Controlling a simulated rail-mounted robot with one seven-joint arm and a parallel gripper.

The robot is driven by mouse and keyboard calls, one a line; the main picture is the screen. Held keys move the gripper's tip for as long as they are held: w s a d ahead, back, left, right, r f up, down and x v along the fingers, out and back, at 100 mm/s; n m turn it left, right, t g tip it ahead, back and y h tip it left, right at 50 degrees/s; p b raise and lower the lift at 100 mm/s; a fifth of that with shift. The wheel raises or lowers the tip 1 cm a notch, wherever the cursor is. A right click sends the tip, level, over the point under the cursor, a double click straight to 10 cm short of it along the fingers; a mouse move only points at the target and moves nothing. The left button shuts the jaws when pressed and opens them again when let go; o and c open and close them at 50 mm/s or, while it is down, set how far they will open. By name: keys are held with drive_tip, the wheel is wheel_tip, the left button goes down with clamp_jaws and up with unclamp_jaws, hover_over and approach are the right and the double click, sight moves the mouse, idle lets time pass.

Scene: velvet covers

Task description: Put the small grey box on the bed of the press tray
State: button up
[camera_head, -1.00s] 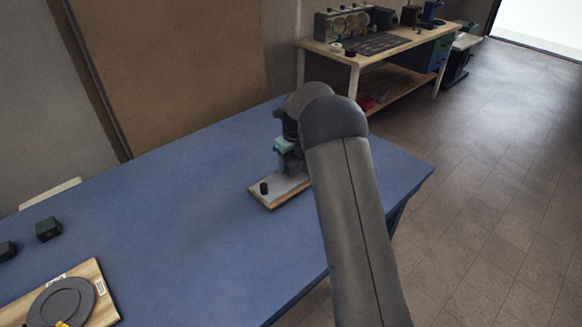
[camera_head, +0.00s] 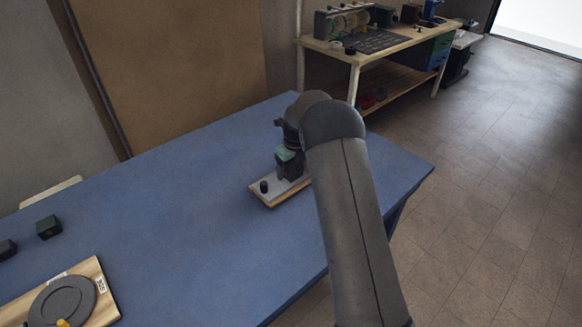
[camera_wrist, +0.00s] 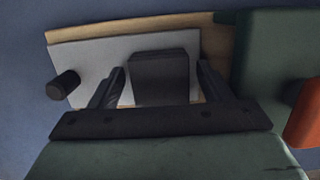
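The press tray is a wooden board with a light grey bed (camera_wrist: 95,62) and a short black knob (camera_wrist: 64,84) at its left end. It also shows in the head view, where the black knob (camera_head: 264,187) stands at its near end. A small dark grey box (camera_wrist: 160,78) sits over the grey bed in the wrist view. My gripper (camera_wrist: 160,75) has one finger on each side of the box, with a narrow gap showing at each side. It appears open. In the head view my gripper (camera_head: 290,168) is low over the tray; my arm hides the tray's right part.
A green block (camera_wrist: 275,50) with an orange-red part (camera_wrist: 304,115) stands right of the bed in the wrist view. The table's middle is clear.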

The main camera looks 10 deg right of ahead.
sight(295, 169)
wheel_tip(295, 169, up, 12)
drive_tip(key=s, duration=0.2)
drive_tip(key=s+r+n, duration=0.5)
drive_tip(key=s+n, duration=0.3)
drive_tip(key=s, duration=0.3)
drive_tip(key=s+f+n, duration=0.1)
drive_tip(key=s+n, duration=1)
drive_tip(key=s, duration=0.4)
drive_tip(key=s+a+f+n+g+h, duration=0.1)
drive_tip(key=s+f+n, duration=0.1)
drive_tip(key=s+n, duration=0.9)
drive_tip(key=s, duration=0.5)
drive_tip(key=shift+f, duration=0.3)
drive_tip(key=shift+a, duration=0.1)
drive_tip(key=shift+c, duration=0.3)
